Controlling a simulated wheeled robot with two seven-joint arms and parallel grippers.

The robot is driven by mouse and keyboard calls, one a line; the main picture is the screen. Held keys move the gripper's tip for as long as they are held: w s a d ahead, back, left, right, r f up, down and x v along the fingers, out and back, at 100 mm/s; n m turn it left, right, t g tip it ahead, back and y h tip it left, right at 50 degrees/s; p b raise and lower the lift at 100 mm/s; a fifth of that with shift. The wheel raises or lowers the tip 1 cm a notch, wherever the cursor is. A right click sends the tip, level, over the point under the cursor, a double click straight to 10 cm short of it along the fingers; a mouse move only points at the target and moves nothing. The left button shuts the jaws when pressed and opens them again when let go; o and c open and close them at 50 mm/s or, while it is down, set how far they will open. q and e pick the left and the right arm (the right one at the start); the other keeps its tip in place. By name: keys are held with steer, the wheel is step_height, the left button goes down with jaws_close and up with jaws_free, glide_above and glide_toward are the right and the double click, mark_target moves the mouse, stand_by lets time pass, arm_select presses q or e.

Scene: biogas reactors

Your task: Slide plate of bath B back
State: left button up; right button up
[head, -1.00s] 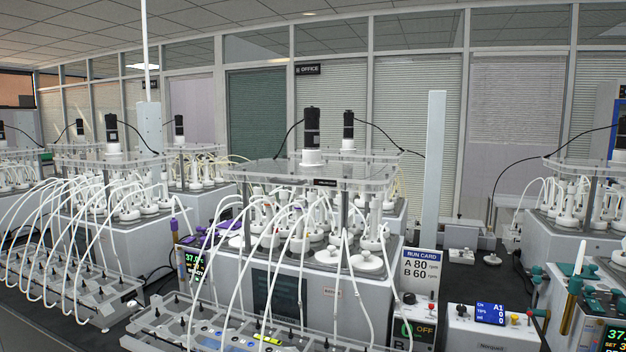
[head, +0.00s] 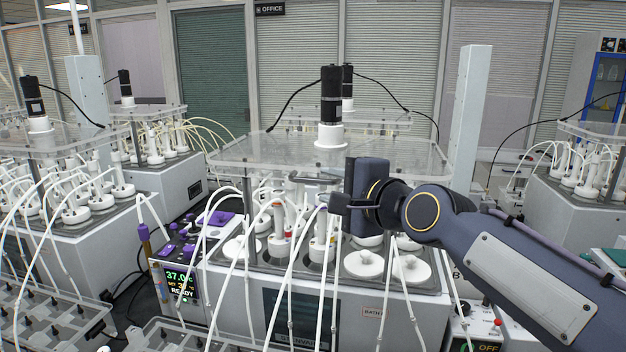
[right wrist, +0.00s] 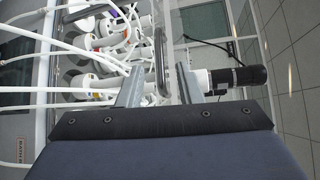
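The clear plate (head: 270,150) of the middle bath lies level on posts above the bottles, with a black and white motor (head: 331,110) standing on it. A dark handle bar (head: 314,180) shows at its front edge. The bath's front label (head: 372,312) is only partly readable. My right gripper (head: 325,201) is at the front edge of the plate, by the handle. In the right wrist view its two fingers (right wrist: 160,88) are apart, with the bar and plate edge (right wrist: 160,62) between them. I cannot tell whether either finger touches. My left gripper is out of view.
White tubes (head: 240,270) arch up in front of the bath. Bottles and white lids (head: 364,264) stand below the plate. A control box (head: 178,285) reading 37.0 is at left. Other baths stand left (head: 50,250) and right (head: 575,215). A grey column (head: 470,110) rises behind.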

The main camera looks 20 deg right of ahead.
mark_target(315, 182)
steer(key=p+x, duration=0.1)
steer(key=x, duration=0.4)
steer(key=shift+w+d+r, duration=0.1)
steer(key=shift+w, duration=0.05)
steer(key=shift+w+f, duration=0.25)
steer(key=shift+w, duration=0.45)
steer(key=shift+s, duration=0.1)
steer(key=shift+c, duration=0.3)
jaws_close()
